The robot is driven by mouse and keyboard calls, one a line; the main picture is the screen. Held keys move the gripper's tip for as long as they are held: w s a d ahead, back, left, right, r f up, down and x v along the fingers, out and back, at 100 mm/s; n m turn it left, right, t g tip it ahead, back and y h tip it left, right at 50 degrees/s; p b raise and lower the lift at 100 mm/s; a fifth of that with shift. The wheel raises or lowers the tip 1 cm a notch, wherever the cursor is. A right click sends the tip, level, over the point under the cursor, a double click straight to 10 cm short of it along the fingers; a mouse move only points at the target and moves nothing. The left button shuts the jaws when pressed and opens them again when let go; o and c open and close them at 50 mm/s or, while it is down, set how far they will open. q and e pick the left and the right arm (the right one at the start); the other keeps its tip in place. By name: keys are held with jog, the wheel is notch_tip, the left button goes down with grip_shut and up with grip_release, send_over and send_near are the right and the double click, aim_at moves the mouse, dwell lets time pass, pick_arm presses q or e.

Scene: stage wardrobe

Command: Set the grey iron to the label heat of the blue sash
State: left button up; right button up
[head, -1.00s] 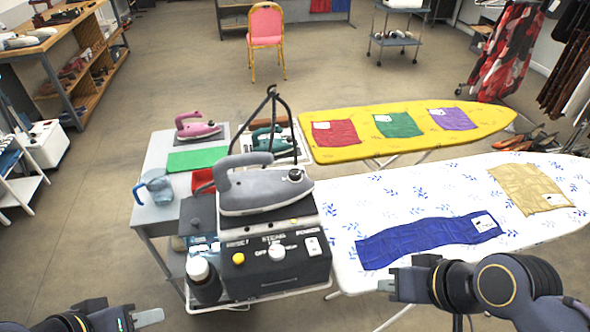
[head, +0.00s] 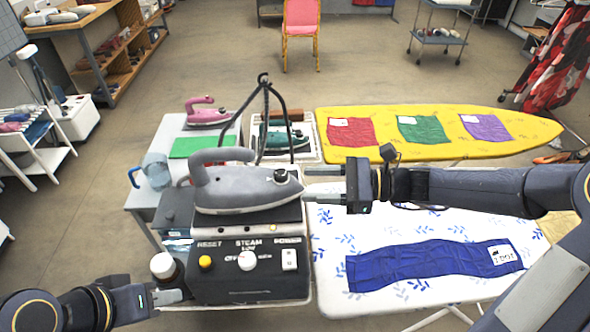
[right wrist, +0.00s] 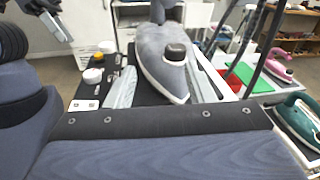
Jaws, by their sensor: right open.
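The grey iron (head: 245,188) rests on the dark station (head: 245,270), its nose pointing right. A dark round knob (head: 281,175) sits on top near the nose; its setting is too small to read. The knob also shows in the right wrist view (right wrist: 176,52). My right gripper (head: 324,187) is open just right of the nose, its fingers apart with the iron's front between them in the wrist view. The blue sash (head: 425,266) lies on the white board; its white label (head: 504,256) seems to read "1 DOT". My left gripper (head: 170,297) is low, near the station's left side.
The station front has a yellow reset button (head: 205,262), a white steam dial (head: 247,261) and a power switch (head: 289,260). A white-capped bottle (head: 163,265) stands left. A pink iron (head: 207,112) and a green iron (head: 282,138) stand behind. My right arm spans the white board (head: 330,290).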

aim_at(288, 175)
jog(key=shift+m+t+y, duration=0.4)
jog(key=shift+m, duration=0.4)
jog(key=w+a, duration=0.1)
jog(key=a, duration=0.1)
jog(key=w+a+p, duration=0.1)
jog(key=a, duration=0.2)
jog(key=w+a, duration=0.1)
jog(key=a, duration=0.1)
jog(key=shift+w+a, duration=0.2)
